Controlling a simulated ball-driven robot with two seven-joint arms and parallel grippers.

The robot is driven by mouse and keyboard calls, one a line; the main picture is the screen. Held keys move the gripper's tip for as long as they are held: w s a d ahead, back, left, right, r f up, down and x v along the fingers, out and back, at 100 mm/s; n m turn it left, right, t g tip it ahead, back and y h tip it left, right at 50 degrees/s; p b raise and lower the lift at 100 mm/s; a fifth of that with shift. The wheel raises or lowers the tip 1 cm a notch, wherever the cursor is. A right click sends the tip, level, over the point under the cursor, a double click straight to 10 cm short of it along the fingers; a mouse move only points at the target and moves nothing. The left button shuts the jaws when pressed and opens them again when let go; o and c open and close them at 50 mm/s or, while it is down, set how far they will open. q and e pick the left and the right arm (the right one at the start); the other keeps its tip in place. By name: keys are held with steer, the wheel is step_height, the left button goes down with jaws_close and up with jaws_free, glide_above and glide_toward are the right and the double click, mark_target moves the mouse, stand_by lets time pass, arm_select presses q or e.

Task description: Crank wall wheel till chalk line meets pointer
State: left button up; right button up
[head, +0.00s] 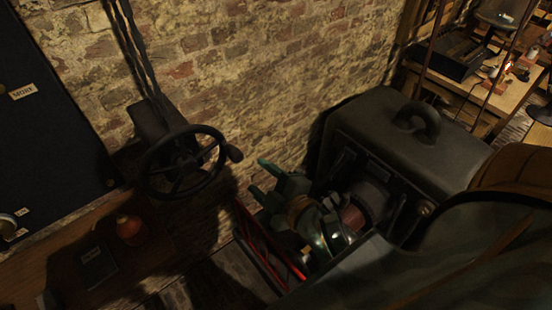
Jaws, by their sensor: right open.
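The dark wall wheel (149,178) stands out from the brick wall at left of centre, with several spokes and a crank knob (235,155) on its right rim. My right gripper (262,181) is to the right of the wheel, slightly lower than the knob in the picture. Its two green fingers are spread, point left toward the wheel and hold nothing. A gap shows between the fingers and the knob. I cannot make out a chalk line or a pointer on or around the wheel. My left gripper is not in view.
A bulky dark case with a top handle (424,118) stands behind my right arm. A dark board with a "MORE" label (23,92) fills the left. An orange jar (131,229) sits below the wheel. Red rails (262,243) run beneath my gripper. A cluttered workbench (510,92) is far right.

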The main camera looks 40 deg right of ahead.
steer(key=v, duration=0.5)
steer(key=shift+b, duration=0.4)
steer(key=n+t+y+b, duration=0.1)
steer(key=n+y, duration=0.3)
steer(key=n, duration=2.4)
glide_toward(227, 148)
steer(key=shift+w+a+f, duration=0.15)
steer(key=shift+w, duration=0.45)
steer(key=x, duration=0.3)
steer(key=p+x, duration=0.1)
steer(key=x, duration=0.4)
steer(key=shift+w+a+f, duration=0.1)
steer(key=shift+w+f, duration=0.2)
